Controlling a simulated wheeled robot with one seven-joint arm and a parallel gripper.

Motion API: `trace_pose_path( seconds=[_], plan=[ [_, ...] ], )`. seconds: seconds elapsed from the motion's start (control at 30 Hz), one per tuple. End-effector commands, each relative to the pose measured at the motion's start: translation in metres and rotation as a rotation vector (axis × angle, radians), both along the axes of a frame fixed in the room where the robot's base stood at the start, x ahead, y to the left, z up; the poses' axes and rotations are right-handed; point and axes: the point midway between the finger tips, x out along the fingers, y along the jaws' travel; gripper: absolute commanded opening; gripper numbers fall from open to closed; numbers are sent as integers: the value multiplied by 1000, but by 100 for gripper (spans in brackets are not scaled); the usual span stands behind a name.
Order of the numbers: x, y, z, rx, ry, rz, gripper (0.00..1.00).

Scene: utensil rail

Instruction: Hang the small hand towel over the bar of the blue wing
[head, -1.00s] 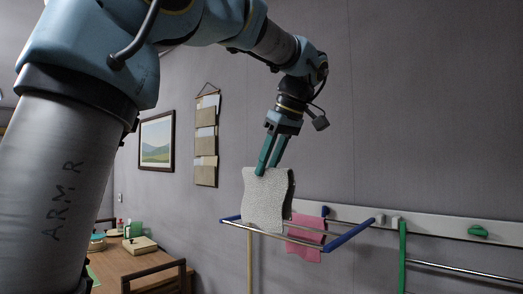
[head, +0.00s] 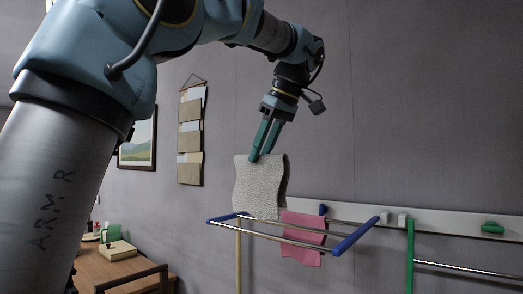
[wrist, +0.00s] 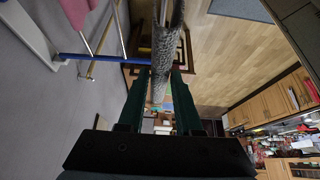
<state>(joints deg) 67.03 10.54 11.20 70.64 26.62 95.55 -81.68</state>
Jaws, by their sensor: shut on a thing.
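The small hand towel (head: 259,187) is pale grey and textured. It hangs folded from my gripper (head: 257,157), which is shut on its top edge. In the wrist view the towel (wrist: 166,45) shows edge-on between the green fingers (wrist: 159,72). The blue wing (head: 355,235) juts from the wall rail, with blue ends and thin metal bars. The towel's lower edge is at about the height of the wing's bars, near their left end. I cannot tell whether it touches a bar. The wing also shows in the wrist view (wrist: 98,58).
A pink cloth (head: 303,238) hangs on the blue wing, right of the towel. A green wing (head: 410,255) with a metal bar is further right on the white rail (head: 450,223). A wooden table (head: 105,270) and chair stand at lower left. The wall above the rail is clear.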

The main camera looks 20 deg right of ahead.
Motion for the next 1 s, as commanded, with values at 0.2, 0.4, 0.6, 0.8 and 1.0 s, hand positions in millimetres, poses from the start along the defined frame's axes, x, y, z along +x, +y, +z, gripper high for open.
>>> trace_pose_path(
  seconds=[0.2, 0.4, 0.6, 0.8, 1.0],
  plan=[
    [0, 0, -18, 0, 0, 0, 0],
    [0, 0, -31, 0, 0, 0, 0],
    [0, 0, -44, 0, 0, 0, 0],
    [0, 0, -58, 0, 0, 0, 0],
    [0, 0, -71, 1, 0, 0, 0]
  ],
)
